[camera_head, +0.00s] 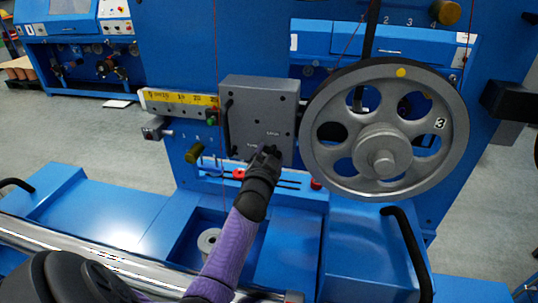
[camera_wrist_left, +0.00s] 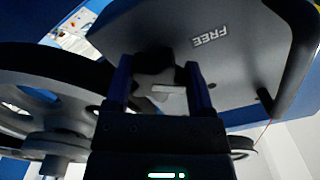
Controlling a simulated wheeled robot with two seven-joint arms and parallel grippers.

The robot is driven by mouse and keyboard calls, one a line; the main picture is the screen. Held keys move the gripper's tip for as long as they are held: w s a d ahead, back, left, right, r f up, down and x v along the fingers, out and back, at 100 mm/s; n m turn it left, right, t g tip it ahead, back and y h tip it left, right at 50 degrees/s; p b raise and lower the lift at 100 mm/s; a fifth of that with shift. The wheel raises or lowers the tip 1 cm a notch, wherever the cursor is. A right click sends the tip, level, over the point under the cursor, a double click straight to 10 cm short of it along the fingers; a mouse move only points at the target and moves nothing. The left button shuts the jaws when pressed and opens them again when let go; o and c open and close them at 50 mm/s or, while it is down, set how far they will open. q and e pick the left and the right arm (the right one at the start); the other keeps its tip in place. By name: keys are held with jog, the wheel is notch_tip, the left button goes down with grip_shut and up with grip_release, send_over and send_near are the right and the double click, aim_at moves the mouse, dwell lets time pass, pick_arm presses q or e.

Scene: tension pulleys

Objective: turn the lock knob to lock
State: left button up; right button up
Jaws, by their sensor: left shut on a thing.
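The grey control box (camera_head: 255,105) sits on the blue machine, left of the large wheel. Small lettering shows on its lower front. My left gripper (camera_head: 267,152) is at the box's lower edge and hides the lock knob there. In the left wrist view, my left gripper (camera_wrist_left: 160,88) is shut on the lock knob (camera_wrist_left: 155,72), a dark piece with a light bar between the two fingers. The grey box face (camera_wrist_left: 225,65) is right behind it, with the word "FREE" seen upside down. The knob's exact turn angle is hard to tell. My right gripper is not in view.
A large grey wheel (camera_head: 412,135) marked 3 stands close to the right of the gripper. A black handle (camera_head: 227,127) is on the box's left side. A yellow-labelled rail (camera_head: 180,100) extends left. A slotted blue ledge with red parts lies below the box.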

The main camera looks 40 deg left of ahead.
pick_arm(q)
jog(key=m, duration=1)
jog(key=shift+m, duration=0.4)
dwell(0.4)
jog(key=o, duration=1.2)
jog(key=p+v, duration=0.1)
jog(key=v, duration=0.9)
jog(key=shift+r+p, duration=0.1)
jog(key=shift+p, duration=0.25)
